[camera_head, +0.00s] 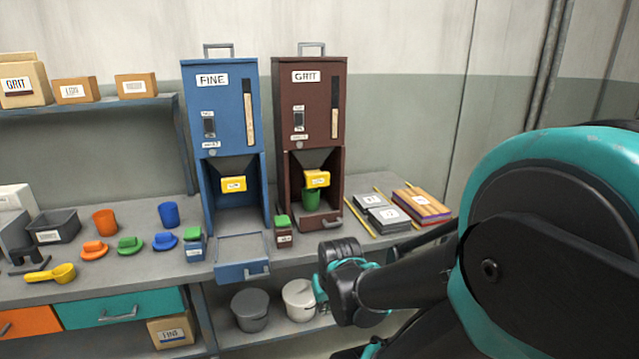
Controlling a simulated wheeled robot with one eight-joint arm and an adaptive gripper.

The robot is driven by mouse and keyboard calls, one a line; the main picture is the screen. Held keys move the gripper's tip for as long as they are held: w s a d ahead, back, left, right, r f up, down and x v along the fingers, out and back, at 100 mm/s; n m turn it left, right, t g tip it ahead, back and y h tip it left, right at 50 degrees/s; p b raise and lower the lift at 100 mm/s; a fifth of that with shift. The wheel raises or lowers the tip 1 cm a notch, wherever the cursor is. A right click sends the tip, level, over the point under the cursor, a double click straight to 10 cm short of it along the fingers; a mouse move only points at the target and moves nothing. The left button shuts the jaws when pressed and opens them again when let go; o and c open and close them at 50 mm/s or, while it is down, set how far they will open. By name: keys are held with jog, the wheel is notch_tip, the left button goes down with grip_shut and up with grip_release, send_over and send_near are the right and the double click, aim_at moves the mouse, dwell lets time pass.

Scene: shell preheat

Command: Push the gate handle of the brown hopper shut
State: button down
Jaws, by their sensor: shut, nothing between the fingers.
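The brown hopper (312,112), labelled GRIT, stands upright on the bench at the centre. Its yellow gate handle (317,179) is at the bottom of the dark funnel and appears to stick out toward me. A green cup (311,199) stands below the handle inside the hopper's open bay. My arm reaches in from the right, and its dark and teal joint shows below and in front of the brown hopper, apart from the handle in the picture. I cannot make out my gripper's fingers.
The blue hopper (220,115), labelled FINE, stands to the left with its own yellow handle (233,184) and a blue drawer (242,270) jutting forward. Small green-lidded containers stand beside the hoppers. Grey packets (381,211) and yellow rods lie to the right. Two buckets stand below.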

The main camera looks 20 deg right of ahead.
aim_at(319, 178)
jog(key=c, duration=2.2)
grip_release()
